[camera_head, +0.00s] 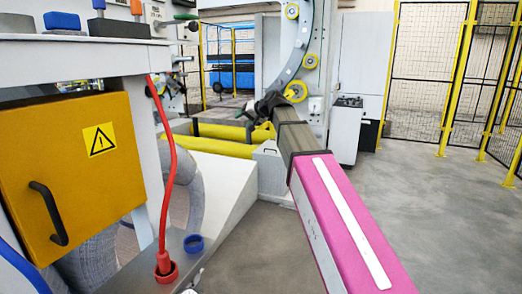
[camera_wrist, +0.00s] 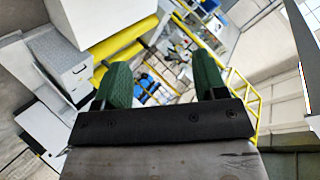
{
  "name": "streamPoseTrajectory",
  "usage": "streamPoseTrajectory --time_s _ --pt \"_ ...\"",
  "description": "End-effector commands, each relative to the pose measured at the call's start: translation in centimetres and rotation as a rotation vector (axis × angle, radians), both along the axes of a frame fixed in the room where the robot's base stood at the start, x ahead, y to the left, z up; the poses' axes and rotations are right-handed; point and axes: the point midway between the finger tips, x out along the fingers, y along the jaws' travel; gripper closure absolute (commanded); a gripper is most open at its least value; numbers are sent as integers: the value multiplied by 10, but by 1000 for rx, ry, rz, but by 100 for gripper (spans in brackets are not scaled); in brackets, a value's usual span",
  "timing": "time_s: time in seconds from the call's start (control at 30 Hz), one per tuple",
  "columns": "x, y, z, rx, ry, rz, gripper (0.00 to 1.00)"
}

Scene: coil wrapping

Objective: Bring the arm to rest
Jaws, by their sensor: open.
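My gripper (camera_wrist: 161,62) shows in the wrist view as two green fingers on a dark plate. The fingers stand well apart and nothing is between them. In the head view my arm reaches from the lower right towards the middle of the picture. Its dark far end lies in front of the ring machine (camera_head: 302,55), and the fingers cannot be made out there.
An orange box (camera_head: 85,165) with a warning sign and a red cable (camera_head: 168,150) stand at the left. Yellow bars (camera_head: 222,148) lie beyond a pale sloped surface (camera_head: 215,190). Yellow-framed fencing (camera_head: 450,80) stands at the back right. The grey floor (camera_head: 440,200) at right is clear.

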Motion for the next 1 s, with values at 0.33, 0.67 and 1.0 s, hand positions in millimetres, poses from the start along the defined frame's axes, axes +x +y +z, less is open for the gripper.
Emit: streamPoseTrajectory --time_s 0.33,0.67,1.0 --pt "-35 -74 -178 -233 174 -74 35" --pt "-99 -144 -316 -444 345 -116 35" --pt "-193 -213 -429 -656 530 -128 35"
